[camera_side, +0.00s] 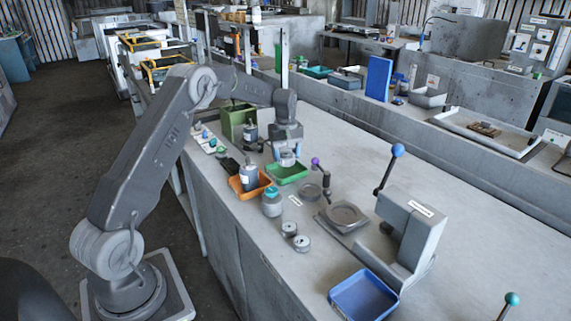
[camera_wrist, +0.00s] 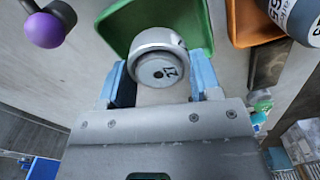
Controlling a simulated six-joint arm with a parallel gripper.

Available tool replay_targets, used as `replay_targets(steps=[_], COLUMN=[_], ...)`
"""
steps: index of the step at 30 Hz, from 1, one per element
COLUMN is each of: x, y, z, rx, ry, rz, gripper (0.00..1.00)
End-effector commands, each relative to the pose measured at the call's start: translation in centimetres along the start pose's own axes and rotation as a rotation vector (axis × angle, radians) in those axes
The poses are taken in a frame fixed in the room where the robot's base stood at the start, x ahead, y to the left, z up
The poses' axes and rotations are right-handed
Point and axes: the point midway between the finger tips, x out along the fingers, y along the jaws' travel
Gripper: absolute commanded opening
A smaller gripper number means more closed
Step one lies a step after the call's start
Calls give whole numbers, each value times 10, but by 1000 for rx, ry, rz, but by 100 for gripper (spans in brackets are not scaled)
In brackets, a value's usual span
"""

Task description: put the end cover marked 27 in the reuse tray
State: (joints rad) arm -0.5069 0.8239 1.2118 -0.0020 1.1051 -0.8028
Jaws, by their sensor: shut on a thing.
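In the side view the gripper (camera_side: 287,150) holds the cover (camera_side: 288,159) over a small green tray (camera_side: 298,174). The green tray also shows behind the cover in the wrist view (camera_wrist: 125,22). I cannot tell if the cover touches the tray. No tray label is readable.
An orange tray (camera_side: 240,190) with a dark bottle (camera_side: 249,177) stands just left of the green tray. A purple-knobbed crank (camera_side: 325,180) stands close on the right. Two silver round parts (camera_side: 296,237), a teal-capped jar (camera_side: 271,204), a press (camera_side: 410,235) and a blue tray (camera_side: 363,298) are nearer.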

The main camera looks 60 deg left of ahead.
Motion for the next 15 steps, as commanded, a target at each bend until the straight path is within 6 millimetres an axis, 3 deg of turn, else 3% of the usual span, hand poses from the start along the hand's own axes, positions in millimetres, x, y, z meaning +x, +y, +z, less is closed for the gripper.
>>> replay_targets(steps=[8, 15], x=[35, 38], y=[0, 0], z=[0, 0], rx=[0, 0], ry=[-1, 1], rz=[-1, 0], gripper=[33, 33])
